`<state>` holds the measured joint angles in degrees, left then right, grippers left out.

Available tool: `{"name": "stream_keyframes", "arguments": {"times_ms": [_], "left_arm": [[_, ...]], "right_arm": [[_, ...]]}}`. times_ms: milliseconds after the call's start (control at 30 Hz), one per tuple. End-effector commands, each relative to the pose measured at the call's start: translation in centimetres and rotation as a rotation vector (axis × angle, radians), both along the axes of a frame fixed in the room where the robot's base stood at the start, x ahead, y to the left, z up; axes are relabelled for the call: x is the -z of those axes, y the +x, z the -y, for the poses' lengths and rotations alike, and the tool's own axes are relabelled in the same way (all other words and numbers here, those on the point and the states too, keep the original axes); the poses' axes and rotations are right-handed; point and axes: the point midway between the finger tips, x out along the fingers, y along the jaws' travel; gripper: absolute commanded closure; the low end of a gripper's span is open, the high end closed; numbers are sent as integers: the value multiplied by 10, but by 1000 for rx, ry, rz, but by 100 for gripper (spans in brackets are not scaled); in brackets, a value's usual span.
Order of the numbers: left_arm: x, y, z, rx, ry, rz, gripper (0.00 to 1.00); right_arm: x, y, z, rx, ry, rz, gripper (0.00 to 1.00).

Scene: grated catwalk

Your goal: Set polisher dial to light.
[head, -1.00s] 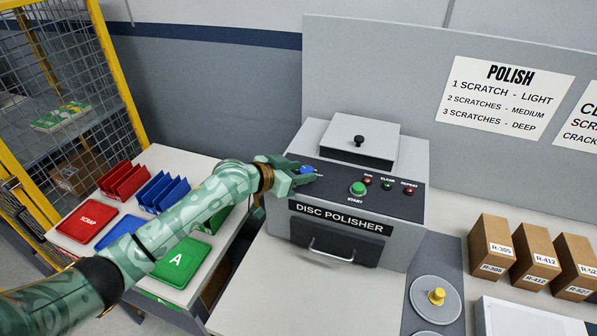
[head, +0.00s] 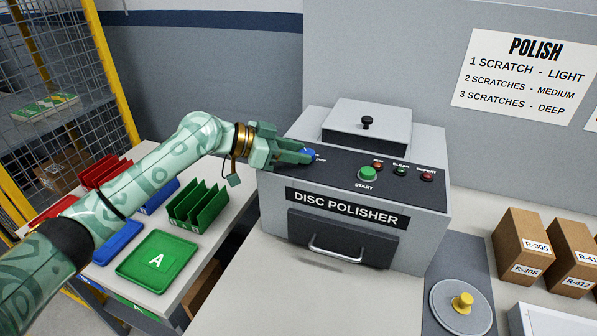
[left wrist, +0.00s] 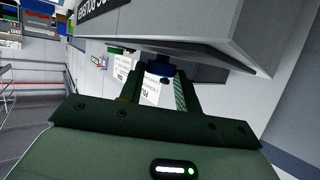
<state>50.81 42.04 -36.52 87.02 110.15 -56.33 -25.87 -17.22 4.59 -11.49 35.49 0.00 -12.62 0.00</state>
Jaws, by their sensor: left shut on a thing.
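The grey disc polisher (head: 420,228) stands on the bench. Its dark sloped panel has a blue dial (head: 311,154) at the left end, a green START button (head: 368,174) and several small indicator lamps. My left gripper (head: 306,156) is at the panel's left end, shut on the blue dial. The left wrist view shows the dial (left wrist: 160,70) between the two fingers. The fingers cover most of the dial and its printed labels, so I cannot read its setting. My right gripper is not in view.
Left of the polisher, a side table carries a green A tray (head: 158,262) and red, blue and green racks (head: 200,203). A round plate with a yellow knob (head: 462,303) and brown boxes (head: 523,246) are at the right. A POLISH sign (head: 526,78) hangs behind.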

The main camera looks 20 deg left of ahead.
Motion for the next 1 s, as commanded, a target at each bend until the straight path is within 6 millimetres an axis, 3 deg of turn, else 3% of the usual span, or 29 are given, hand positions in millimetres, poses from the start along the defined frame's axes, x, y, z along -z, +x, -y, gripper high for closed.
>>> {"name": "stream_keyframes", "arguments": {"times_ms": [33, 300, 1000], "left_arm": [[10, 3, -1, 31, 2, -4, 89], [4, 6, -3, 196, 1, -4, 89], [0, 7, -4, 289, 3, -4, 89]], "right_arm": [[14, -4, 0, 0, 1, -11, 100], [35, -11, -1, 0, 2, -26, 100], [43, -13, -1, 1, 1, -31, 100]]}}
